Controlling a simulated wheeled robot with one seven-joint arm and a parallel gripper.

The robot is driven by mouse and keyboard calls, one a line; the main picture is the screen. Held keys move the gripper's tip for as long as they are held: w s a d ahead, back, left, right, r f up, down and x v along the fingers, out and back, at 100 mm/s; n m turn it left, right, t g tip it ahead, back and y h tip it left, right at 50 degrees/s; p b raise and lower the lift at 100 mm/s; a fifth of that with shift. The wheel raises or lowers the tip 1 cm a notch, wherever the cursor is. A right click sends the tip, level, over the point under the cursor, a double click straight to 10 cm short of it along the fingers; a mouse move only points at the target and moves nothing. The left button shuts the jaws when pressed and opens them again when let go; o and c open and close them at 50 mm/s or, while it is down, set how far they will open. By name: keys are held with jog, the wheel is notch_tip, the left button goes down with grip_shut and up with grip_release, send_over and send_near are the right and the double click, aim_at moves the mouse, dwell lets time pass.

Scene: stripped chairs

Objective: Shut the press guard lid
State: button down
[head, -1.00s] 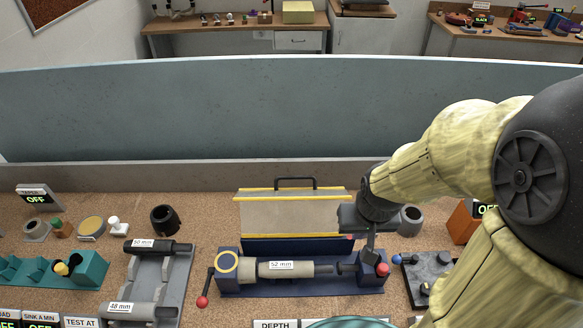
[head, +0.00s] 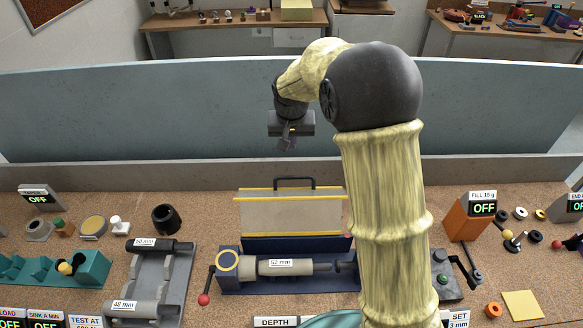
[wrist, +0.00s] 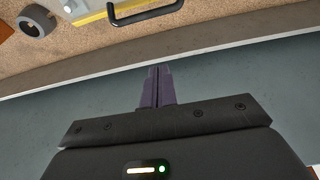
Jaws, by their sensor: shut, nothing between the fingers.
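The press guard lid (head: 292,213) is a clear panel with yellow edges, standing raised at the back of the dark blue press (head: 232,284). Its black handle (head: 294,182) is on the top edge and also shows in the wrist view (wrist: 146,14). A grey cylinder marked 52 mm (head: 295,268) lies in the press. My gripper (head: 287,145) is shut and empty, above and behind the lid, in front of the blue-grey panel. In the wrist view the closed fingers (wrist: 156,72) point toward the handle, apart from it. My arm hides the right end of the press.
A grey rack with 50 mm and 48 mm cylinders (head: 155,280) stands left of the press. An orange FILL box (head: 468,220) and a small crank device (head: 447,278) are at the right. A low grey ledge (head: 120,176) and the blue-grey panel (head: 130,110) run behind the bench.

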notch_tip(320, 180, down, 10)
jog(key=s+p, duration=0.1)
jog(key=p, duration=0.4)
jog(key=shift+r, duration=0.25)
dwell(0.7)
